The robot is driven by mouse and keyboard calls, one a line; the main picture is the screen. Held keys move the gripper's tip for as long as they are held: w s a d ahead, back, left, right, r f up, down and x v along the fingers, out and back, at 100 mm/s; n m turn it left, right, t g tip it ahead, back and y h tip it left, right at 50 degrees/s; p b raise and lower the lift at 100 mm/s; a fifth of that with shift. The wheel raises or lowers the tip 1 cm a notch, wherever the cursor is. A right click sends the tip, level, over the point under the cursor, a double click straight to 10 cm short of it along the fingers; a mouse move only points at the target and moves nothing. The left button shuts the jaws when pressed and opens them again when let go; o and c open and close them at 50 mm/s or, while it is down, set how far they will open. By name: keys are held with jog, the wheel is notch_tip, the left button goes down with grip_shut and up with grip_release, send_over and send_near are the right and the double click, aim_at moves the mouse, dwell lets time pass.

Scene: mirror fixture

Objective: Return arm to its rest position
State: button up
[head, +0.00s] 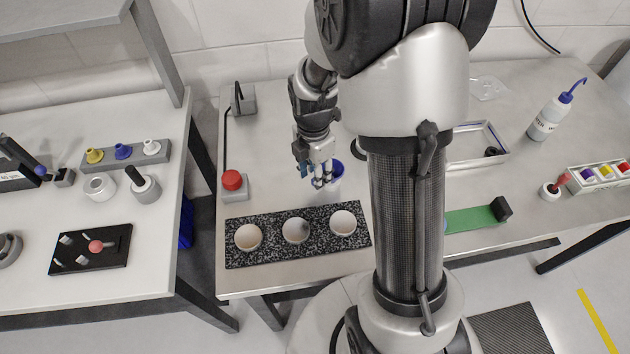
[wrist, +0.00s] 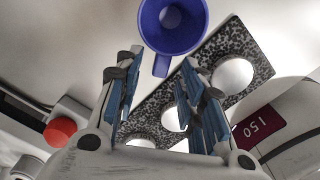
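My gripper (head: 318,178) is over the middle table, behind the black speckled board. In the wrist view my gripper (wrist: 158,105) has its two blue-padded fingers apart with nothing between them. A blue cup (wrist: 172,25) lies just beyond the fingertips, its handle pointing toward them. In the head view the blue cup (head: 335,170) is partly hidden by my gripper and my arm. My arm is bent and reaches down from the upper middle of the head view.
The speckled board (head: 270,224) holds white bowls at the table's front. A red button (head: 232,180) stands at left. A wash bottle (head: 552,115), metal tray (head: 508,150) and green strip (head: 470,218) are at right. A second bench (head: 150,230) is at left.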

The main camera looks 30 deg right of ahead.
notch_tip(320, 180, up, 7)
jog(key=shift+a+r, duration=0.1)
jog(key=shift+r, duration=0.05)
jog(key=s+a+r+m+t, duration=0.2)
jog(key=s+a+r+m, duration=0.1)
jog(key=s+r+m, duration=0.4)
jog(key=s+a+r+m+t, duration=0.2)
jog(key=s+a+r+m, duration=0.2)
jog(key=s+r+m, duration=0.3)
jog(key=s+m, duration=0.4)
jog(key=m, duration=0.2)
jog(key=shift+s+m+t, duration=0.2)
jog(key=shift+m+t, duration=0.1)
